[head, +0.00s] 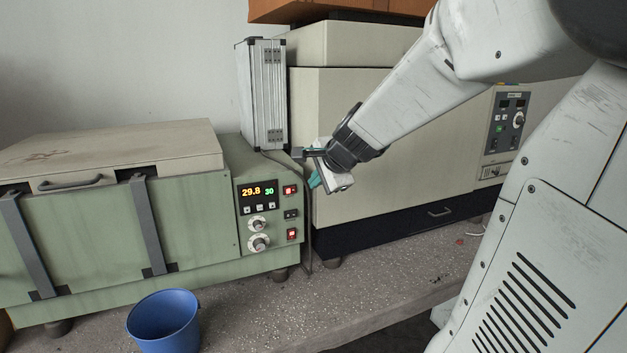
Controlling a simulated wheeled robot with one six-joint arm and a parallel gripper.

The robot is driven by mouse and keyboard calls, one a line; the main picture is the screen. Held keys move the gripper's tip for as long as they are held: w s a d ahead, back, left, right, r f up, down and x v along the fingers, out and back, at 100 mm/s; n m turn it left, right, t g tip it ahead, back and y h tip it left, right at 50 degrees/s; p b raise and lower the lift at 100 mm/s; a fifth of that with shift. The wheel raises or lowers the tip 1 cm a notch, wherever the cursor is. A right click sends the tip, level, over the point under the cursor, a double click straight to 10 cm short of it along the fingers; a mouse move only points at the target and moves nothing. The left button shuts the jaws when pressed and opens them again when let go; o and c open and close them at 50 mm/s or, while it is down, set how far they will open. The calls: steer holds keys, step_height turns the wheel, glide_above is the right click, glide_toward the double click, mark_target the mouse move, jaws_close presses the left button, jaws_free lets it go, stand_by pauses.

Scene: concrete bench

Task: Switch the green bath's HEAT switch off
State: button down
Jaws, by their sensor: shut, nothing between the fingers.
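The green bath (195,235) stands at the left with a pale lid. Its control panel (268,215) at the right end shows a lit display (258,191) reading 29.8 and 30, with two round knobs below. Two red switches sit on the panel's right side, an upper one (290,190) and a lower one (292,234); the lower looks lit. Their labels are too small to read, so I cannot tell which is HEAT. My gripper (313,181) is shut and empty, just right of the upper switch and apparently apart from the panel.
A large beige oven-like unit (390,130) with its own panel (508,122) stands behind my arm. A silver case (263,95) stands upright behind the bath's right end. A blue bucket (163,322) is in front. The bench front (370,295) is mostly clear.

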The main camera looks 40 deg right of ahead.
steer(key=shift+s+a+r, duration=0.1)
stand_by(0.3)
steer(key=shift+a+r, duration=0.15)
steer(key=shift+a, duration=0.25)
glide_toward(288, 194)
step_height(288, 194, down, 4)
steer(key=shift+w+d, duration=0.15)
steer(key=shift+w, duration=0.9)
steer(key=shift+w+d, duration=0.2)
steer(key=shift+w, duration=0.9)
